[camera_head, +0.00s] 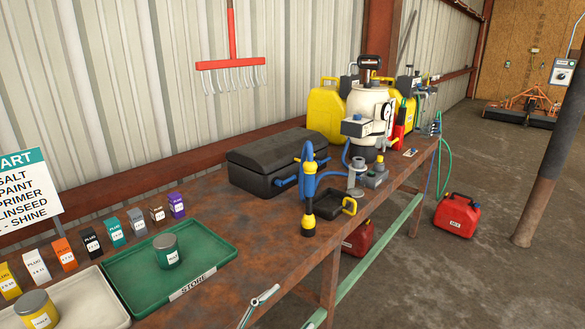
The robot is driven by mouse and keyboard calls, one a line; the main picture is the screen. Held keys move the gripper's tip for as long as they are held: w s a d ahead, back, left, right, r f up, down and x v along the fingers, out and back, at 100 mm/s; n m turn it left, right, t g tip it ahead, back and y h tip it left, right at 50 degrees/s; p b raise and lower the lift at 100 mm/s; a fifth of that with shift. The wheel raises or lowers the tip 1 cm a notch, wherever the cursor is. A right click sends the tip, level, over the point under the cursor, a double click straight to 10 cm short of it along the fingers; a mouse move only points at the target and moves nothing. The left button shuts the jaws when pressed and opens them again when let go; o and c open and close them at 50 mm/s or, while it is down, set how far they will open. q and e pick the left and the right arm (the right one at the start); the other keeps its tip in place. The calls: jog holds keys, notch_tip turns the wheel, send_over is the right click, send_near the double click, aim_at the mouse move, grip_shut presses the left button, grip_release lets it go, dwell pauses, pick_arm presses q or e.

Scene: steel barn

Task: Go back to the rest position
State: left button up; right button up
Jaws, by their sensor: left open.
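A green can (168,254) stands upright in the back part of the green tray (125,284), whose front edge carries a STORE label (193,283). A yellow can (38,311) stands in the cream tray (92,290) at the lower left, cut off by the picture edge. Both trays sit on the rusty workbench (225,234). No gripper shows touching the cans or trays.
Small coloured label blocks (92,242) line up behind the trays. A black case (275,155), a cream sprayer tank (366,112) and yellow canisters (327,113) stand farther along. A red can (457,215) stands on the floor.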

pick_arm(q)
jog(key=s+a+f+n+g+y, duration=0.1)
jog(key=s+a+f+n+y, duration=0.4)
jog(key=a+f, duration=0.4)
jog(key=s+a+f+n+g+y, duration=0.2)
jog(key=s+a+f+n+y, duration=0.3)
jog(key=s+a+f, duration=0.5)
notch_tip(320, 180, down, 7)
jog(key=shift+s+r+n+y, duration=0.2)
jog(key=shift+n+y, duration=0.1)
jog(key=shift+y, duration=0.6)
